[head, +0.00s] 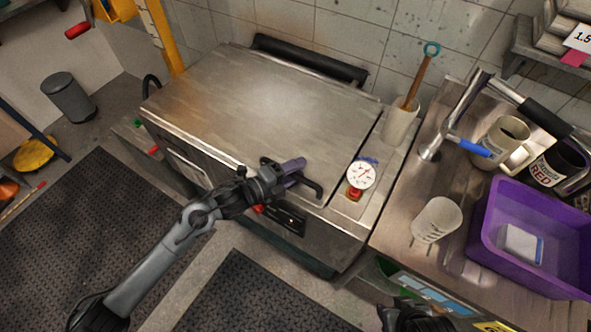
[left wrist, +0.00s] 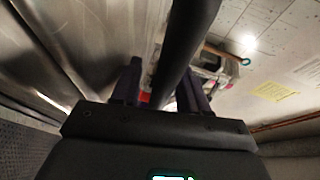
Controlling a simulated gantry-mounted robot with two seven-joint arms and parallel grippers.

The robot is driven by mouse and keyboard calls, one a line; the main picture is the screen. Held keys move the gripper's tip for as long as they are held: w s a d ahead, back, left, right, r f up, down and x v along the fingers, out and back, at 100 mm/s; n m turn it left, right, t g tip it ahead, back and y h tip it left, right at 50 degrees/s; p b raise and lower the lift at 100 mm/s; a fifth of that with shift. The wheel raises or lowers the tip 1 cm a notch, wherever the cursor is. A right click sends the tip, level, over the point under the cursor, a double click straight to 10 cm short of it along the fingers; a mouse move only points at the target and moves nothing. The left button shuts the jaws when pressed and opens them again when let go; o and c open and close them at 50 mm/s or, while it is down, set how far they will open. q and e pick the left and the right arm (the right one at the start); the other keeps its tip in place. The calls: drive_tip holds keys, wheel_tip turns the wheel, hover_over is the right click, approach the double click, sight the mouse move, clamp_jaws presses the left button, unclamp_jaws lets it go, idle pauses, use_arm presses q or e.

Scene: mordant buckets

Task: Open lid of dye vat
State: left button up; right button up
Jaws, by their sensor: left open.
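The dye vat (head: 185,165) is a steel box with a flat metal lid (head: 265,100), which lies closed on top. A black bar handle (head: 313,188) stands at the lid's front right edge. My left gripper (head: 291,168) is at this handle, with its purple fingers open. In the left wrist view the dark handle bar (left wrist: 188,45) runs between the two fingers of the left gripper (left wrist: 160,78), with a gap visible beside it. Whether a finger touches the bar I cannot tell.
A dial gauge (head: 361,175) sits just right of the handle. A black bar (head: 310,60) runs along the vat's back.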

use_arm(q)
drive_tip(key=shift+c, duration=0.2)
drive_tip(key=shift+d, duration=0.1)
clamp_jaws()
drive_tip(key=w+d+r+g+y+p, duration=0.1)
drive_tip(key=w+r+p, duration=0.2)
drive_tip(key=r+p, duration=0.4)
drive_tip(key=w+d+r+n+g+y+p, duration=0.1)
drive_tip(key=w+d+r+g+p, duration=0.1)
drive_tip(key=r+p, duration=0.5)
drive_tip(key=w+d+r+g+y+p, duration=0.1)
drive_tip(key=w+r+p, duration=0.3)
drive_tip(key=r+p, duration=0.4)
drive_tip(key=shift+w+d+r+n+g+y, duration=0.15)
drive_tip(key=shift+d+r+n+g+y, duration=0.2)
drive_tip(key=shift+r+g, duration=0.55)
drive_tip(key=shift+a+r, duration=0.1)
drive_tip(key=shift+o, duration=0.2)
unclamp_jaws()
